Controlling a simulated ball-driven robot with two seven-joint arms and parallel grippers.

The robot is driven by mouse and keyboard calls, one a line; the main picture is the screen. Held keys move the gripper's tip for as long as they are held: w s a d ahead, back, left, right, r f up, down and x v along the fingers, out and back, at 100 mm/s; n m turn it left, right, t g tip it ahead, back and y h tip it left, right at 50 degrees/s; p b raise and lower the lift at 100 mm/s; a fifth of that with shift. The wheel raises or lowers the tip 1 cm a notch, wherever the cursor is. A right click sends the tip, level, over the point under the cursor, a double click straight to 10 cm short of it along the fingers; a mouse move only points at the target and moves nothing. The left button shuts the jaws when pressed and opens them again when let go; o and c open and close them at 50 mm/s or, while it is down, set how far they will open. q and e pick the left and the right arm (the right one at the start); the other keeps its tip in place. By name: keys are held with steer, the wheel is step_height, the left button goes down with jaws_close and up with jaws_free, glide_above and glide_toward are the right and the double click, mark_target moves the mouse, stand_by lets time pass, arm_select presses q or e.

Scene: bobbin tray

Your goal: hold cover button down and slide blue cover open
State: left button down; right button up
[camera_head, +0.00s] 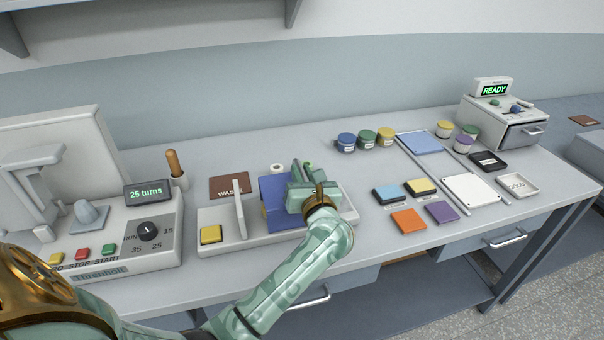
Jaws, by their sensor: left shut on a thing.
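The blue cover (272,191) sits on the grey bobbin tray unit (222,244), right of a white upright plate (239,207). A square yellow button (211,234) is on the left end of the unit, with nothing touching it; I see no label on it. My left gripper (305,188) is over the right part of the unit, at the blue cover's right edge. It is shut on what looks like the cover; the fingers hide the contact. A bit of green (308,165) shows just behind the gripper. My right gripper is not in view.
Left stands a winder with a dial (149,231) and a "25 turns" display (148,191). A brown WASTE mat (229,187) lies behind the unit. Right are lidded jars (367,139), colored tiles (408,220), white trays and a READY machine (508,118). The front table strip is mostly clear.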

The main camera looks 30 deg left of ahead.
arm_select(q)
steer(key=w+d+b, duration=0.3)
steer(key=w+d, duration=0.1)
steer(key=w, duration=0.1)
steer(key=shift+w+d, duration=0.35)
steer(key=shift+d, duration=0.05)
steer(key=c, duration=1.4)
jaws_free()
steer(key=shift+d, duration=0.1)
